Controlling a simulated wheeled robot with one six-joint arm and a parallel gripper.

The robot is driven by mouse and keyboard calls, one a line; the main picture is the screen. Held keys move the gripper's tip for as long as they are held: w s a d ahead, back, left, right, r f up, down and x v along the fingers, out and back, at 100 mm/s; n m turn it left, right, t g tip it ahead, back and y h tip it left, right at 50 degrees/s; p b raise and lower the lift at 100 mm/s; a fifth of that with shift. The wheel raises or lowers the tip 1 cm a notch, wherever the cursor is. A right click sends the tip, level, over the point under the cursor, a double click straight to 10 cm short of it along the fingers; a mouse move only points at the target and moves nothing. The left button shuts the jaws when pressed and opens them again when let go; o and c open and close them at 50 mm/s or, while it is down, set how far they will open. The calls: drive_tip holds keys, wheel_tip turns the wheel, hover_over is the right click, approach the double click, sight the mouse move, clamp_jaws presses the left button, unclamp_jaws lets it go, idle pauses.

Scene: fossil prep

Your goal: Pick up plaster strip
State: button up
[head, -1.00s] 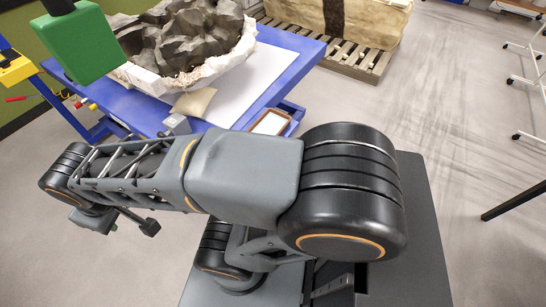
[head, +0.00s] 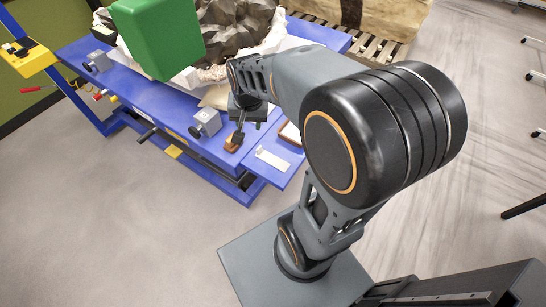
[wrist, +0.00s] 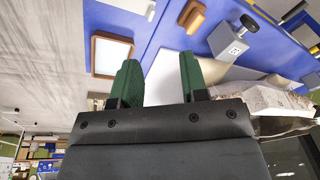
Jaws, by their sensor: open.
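A flat white strip (head: 270,159), which looks like the plaster strip, lies on the blue side shelf (head: 284,172) of the table in the head view. A white piece that looks like it shows at the top edge of the wrist view (wrist: 131,5), partly cut off. My gripper (wrist: 158,78) is open and empty, its two green fingers apart over the table's edge. In the wrist view the strip is beyond the fingertips, with a brown-framed tray (wrist: 96,58) on the near side.
The tray also shows in the head view (head: 289,132), partly behind my arm. A grey clamp block (wrist: 232,40) and a brown block (wrist: 192,16) are near the fingers. A dark fossil (head: 238,25) in a white jacket fills the table's middle. A green box (head: 160,38) hangs at upper left.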

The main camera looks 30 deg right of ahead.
drive_tip(key=w+d+f+m+g, duration=0.2)
drive_tip(key=w+d+f+m, duration=0.4)
drive_tip(key=f, duration=0.4)
hover_over(259, 147)
drive_tip(key=shift+m, duration=0.4)
wheel_tip(259, 147, down, 9)
drive_tip(key=shift+s+r+b, duration=0.15)
drive_tip(key=shift+b, duration=0.15)
drive_tip(key=shift+f+p, duration=0.3)
drive_tip(key=shift+f, duration=3)
clamp_jaws()
